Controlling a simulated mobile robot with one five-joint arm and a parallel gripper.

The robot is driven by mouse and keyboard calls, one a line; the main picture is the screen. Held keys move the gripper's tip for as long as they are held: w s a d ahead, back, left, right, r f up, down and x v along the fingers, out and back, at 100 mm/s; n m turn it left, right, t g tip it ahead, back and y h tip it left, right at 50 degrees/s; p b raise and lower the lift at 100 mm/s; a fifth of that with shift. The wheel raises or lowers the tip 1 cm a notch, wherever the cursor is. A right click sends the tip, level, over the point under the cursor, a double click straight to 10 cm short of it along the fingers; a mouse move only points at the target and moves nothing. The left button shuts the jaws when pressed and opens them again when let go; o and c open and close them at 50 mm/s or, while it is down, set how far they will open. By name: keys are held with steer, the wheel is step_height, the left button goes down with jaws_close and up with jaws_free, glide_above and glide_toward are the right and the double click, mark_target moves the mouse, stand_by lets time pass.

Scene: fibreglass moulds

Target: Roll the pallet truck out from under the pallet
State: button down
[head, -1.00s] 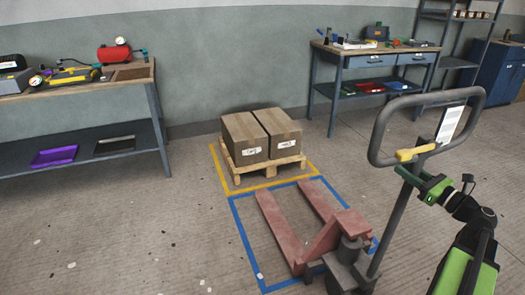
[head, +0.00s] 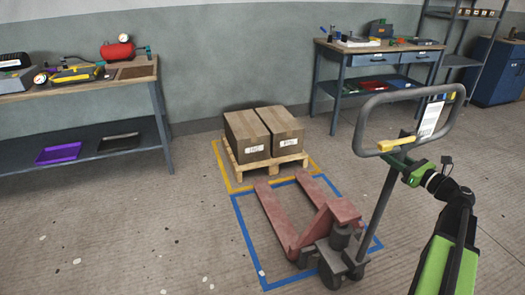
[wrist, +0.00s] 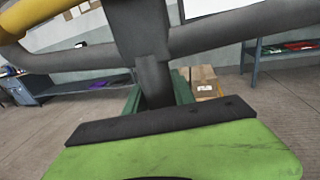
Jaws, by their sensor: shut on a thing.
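The red pallet truck (head: 290,232) stands largely inside the blue floor outline, its dark wheeled base (head: 343,262) at the front right. Its fork tips lie close in front of the wooden pallet (head: 275,169); I cannot tell the exact gap. The pallet bears two cardboard boxes (head: 247,140) within the yellow outline. The truck's grey tiller and loop handle (head: 362,125) lean to the right. My gripper (head: 398,163) is shut on the tiller just below the loop. In the wrist view, the grey shaft (wrist: 153,75) runs down behind the green-and-black jaw (wrist: 165,125), which hides the lower grip.
A workbench (head: 150,85) with tools stands at the left wall. A blue bench (head: 342,58) stands behind at the right, with shelving (head: 425,25) and a blue cabinet (head: 497,75) beyond. The floor left of the blue outline (head: 243,235) is clear apart from small scraps.

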steer(key=c, duration=1.1)
jaws_free()
steer(key=shift+s+d+r, duration=0.1)
steer(key=shift+d+r, duration=0.1)
steer(key=shift+d, duration=0.05)
steer(key=shift+c, duration=0.2)
steer(key=shift+o, duration=0.9)
steer(key=shift+a+f, duration=0.1)
steer(key=v, duration=1.2)
step_height(320, 180, up, 9)
steer(key=s+p, duration=0.3)
steer(key=p, duration=0.6)
steer(key=shift+d, duration=0.45)
